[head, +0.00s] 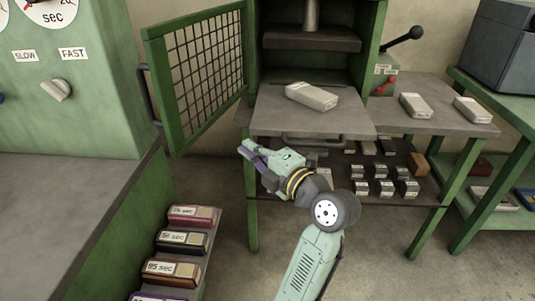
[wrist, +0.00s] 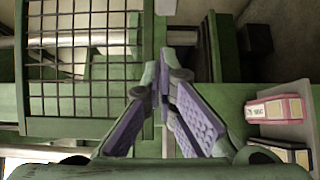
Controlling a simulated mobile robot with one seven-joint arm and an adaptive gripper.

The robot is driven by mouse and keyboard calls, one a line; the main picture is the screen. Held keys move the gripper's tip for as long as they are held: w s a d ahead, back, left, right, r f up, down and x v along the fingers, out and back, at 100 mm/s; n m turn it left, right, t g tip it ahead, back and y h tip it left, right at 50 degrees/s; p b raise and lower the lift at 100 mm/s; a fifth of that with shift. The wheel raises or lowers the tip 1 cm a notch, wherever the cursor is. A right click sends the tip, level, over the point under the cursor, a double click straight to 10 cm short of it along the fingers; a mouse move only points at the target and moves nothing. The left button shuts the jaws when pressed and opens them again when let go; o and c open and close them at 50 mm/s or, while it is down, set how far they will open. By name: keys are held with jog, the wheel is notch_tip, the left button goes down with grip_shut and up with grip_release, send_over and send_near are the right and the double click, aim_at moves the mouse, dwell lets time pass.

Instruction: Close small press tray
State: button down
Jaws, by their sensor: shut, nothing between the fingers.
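The small press tray (head: 270,119) is a grey plate extending out from the green press frame, over the table's front edge. A pale labelled block (head: 312,96) lies on it. A dark bar handle (head: 300,137) shows under its front edge. My gripper (head: 245,148) is below and in front of the tray's left part, pointing left, apart from the handle as far as I can tell. In the wrist view its purple-padded fingers (wrist: 163,68) meet at the tips and hold nothing. My wrist hides part of the space under the tray.
The press's green mesh door (head: 200,70) stands open at the left; it also shows in the wrist view (wrist: 80,65). Labelled blocks (head: 190,216) sit on a low rack at lower left. Small weights (head: 380,187) fill the shelf below. A green machine (head: 60,90) stands left.

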jog(key=shift+w+p, duration=0.55)
jog(key=shift+w, duration=1.5)
